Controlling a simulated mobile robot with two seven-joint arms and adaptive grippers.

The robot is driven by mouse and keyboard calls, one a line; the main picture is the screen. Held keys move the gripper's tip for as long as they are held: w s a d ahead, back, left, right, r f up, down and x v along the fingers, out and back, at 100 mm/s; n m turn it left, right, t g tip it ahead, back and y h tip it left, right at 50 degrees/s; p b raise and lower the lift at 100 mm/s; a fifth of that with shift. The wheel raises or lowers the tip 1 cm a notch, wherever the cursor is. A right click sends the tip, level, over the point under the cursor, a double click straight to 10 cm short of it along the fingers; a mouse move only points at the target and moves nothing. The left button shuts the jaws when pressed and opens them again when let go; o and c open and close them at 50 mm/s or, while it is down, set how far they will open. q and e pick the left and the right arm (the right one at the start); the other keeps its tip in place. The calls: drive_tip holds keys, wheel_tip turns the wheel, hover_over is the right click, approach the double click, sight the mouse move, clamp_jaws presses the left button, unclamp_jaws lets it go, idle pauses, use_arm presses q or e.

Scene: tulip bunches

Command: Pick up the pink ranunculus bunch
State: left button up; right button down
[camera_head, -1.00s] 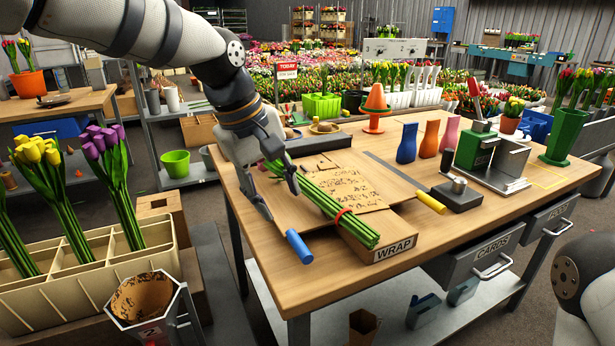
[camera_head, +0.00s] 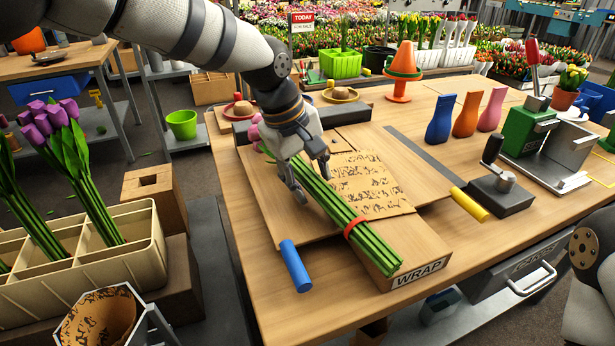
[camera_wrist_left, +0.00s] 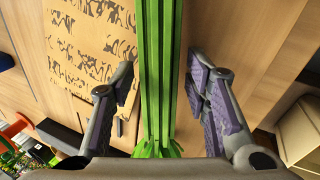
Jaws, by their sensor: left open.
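The pink ranunculus bunch (camera_head: 334,208) lies slantwise on the wrapping station. Its green stems have a red band near the cut ends, and a bit of pink bloom shows behind my left arm. My left gripper (camera_head: 312,184) is over the upper stems, with one finger on each side. In the left wrist view the stems (camera_wrist_left: 163,70) run between the open fingers, with a gap on both sides. Most of the blooms are hidden by my arm. My right gripper is out of view.
The bunch lies over patterned brown paper (camera_head: 372,185) and a block marked WRAP (camera_head: 418,272). A blue cylinder (camera_head: 295,266) lies left of the stems, a yellow one (camera_head: 469,204) to the right. Blue, orange and pink vases stand farther back. Purple tulips (camera_head: 62,135) fill a crate at left.

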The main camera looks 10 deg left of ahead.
use_arm(q)
drive_tip(key=shift+w+d+f, duration=0.15)
drive_tip(key=shift+w+f, duration=0.05)
drive_tip(key=shift+f, duration=0.45)
clamp_jaws()
drive_tip(key=shift+r, duration=0.1)
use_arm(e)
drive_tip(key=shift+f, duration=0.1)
